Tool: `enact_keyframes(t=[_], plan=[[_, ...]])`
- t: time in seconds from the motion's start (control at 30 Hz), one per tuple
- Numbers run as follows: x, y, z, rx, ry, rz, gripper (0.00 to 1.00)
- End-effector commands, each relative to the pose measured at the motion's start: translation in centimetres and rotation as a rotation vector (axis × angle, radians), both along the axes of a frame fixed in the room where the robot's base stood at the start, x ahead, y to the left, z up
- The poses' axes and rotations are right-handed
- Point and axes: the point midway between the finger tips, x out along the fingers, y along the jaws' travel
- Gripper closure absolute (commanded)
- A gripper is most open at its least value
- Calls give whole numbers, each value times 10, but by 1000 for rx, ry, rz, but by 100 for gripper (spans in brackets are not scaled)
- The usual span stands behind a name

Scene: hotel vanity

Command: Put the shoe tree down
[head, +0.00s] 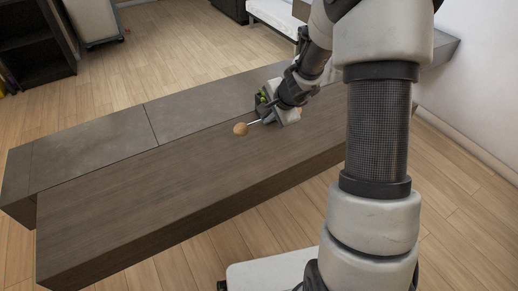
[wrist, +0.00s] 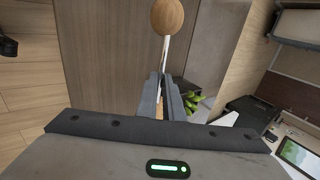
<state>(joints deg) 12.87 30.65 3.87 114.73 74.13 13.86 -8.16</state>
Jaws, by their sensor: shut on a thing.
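The shoe tree has a round wooden knob (head: 240,129) and a thin metal rod. In the wrist view the knob (wrist: 167,16) is at the top, and the rod (wrist: 165,52) runs down between my fingers. My gripper (wrist: 163,88) is shut on the shoe tree; the fingers hide part of it. In the head view my gripper (head: 266,111) is over the brown wooden bench top (head: 150,205), with the knob sticking out to the left. I cannot tell whether the shoe tree touches the bench.
Green objects (wrist: 193,101) are beside my fingers in the wrist view. The left part of the bench top is clear. A dark shelf (head: 35,45) stands at the far left, and a white wall (head: 480,90) is at the right.

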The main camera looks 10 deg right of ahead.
Motion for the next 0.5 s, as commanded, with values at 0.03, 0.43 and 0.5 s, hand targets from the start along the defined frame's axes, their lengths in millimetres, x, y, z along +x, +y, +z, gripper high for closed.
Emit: enact_keyframes(t=[0.03,0.43,0.5], plan=[[0,0,-16,2,2,-8,100],[0,0,-70,2,2,-3,100],[0,0,-82,2,3,-3,100]])
